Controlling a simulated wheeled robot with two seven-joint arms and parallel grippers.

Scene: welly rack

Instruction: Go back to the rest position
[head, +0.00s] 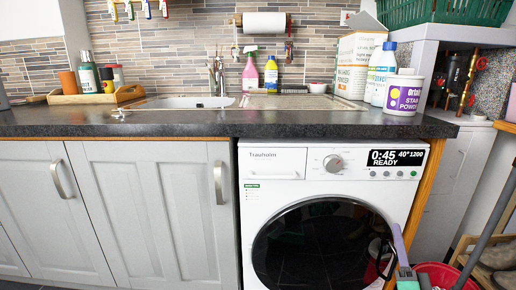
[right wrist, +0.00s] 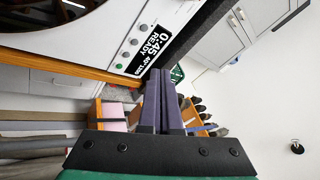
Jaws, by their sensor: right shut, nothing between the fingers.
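My right gripper (head: 397,232) shows at the lower right of the head view, with pale purple fingers and a green body, in front of the washing machine's right edge. In the right wrist view its fingers (right wrist: 163,82) lie together, shut with nothing between them. The washing machine (head: 262,190) is white, with its round door closed and a display reading 0:45 READY. Its panel (right wrist: 135,55) also shows in the right wrist view, beyond the fingers. My left gripper is in neither view.
A dark worktop (head: 190,125) carries bottles, a box and a tub (head: 404,95). A red bucket (head: 447,272) stands by my right gripper. A wooden rack with footwear (head: 497,257) is at the far right. Grey cupboard doors (head: 150,205) fill the left.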

